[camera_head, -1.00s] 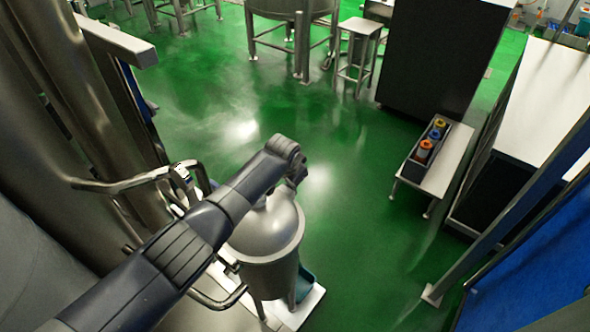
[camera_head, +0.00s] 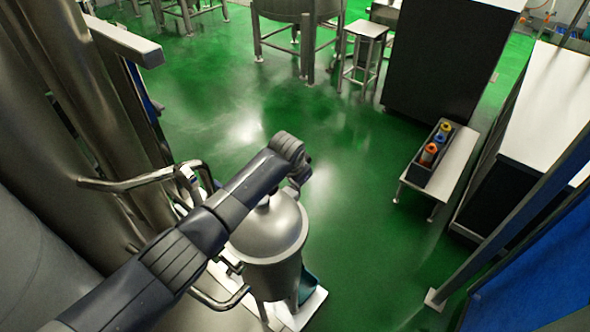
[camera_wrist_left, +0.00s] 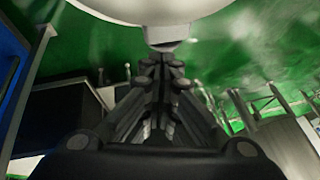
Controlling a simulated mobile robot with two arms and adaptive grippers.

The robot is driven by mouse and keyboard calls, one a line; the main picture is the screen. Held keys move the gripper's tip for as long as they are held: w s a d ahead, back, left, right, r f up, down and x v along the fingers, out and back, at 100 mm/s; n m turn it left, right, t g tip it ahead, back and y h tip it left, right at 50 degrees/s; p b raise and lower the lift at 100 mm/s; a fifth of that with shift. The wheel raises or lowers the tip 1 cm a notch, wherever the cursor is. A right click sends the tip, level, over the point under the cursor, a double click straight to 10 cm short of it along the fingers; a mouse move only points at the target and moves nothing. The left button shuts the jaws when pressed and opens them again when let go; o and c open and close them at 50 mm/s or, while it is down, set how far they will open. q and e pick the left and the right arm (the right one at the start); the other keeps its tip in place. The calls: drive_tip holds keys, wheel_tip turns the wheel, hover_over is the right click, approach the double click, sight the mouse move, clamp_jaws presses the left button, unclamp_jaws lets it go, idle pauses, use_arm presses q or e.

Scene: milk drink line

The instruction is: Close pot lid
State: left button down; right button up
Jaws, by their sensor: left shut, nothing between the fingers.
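The pot (camera_head: 272,275) is a steel vessel on legs, standing on a pale base in the lower middle of the head view. Its domed grey lid (camera_head: 268,232) appears to sit on the rim; whether it is fully seated I cannot tell. My left arm crosses in front of the pot and hides part of the lid. In the left wrist view my left gripper (camera_wrist_left: 162,66) is shut and empty. Its fingertips are just below a pale round surface, likely the lid (camera_wrist_left: 150,8), with a small tab at its edge. I cannot tell whether they touch. My right gripper is not in view.
Bent steel pipes (camera_head: 130,183) and large tanks stand close on the left. A small bench (camera_head: 452,165) with a dark crate (camera_head: 420,174) of colored containers stands to the right. A dark cabinet (camera_head: 440,60) is behind. The green floor between is clear.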

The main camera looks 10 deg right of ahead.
use_arm(q)
drive_tip(key=v, duration=0.9)
drive_tip(key=shift+r, duration=0.25)
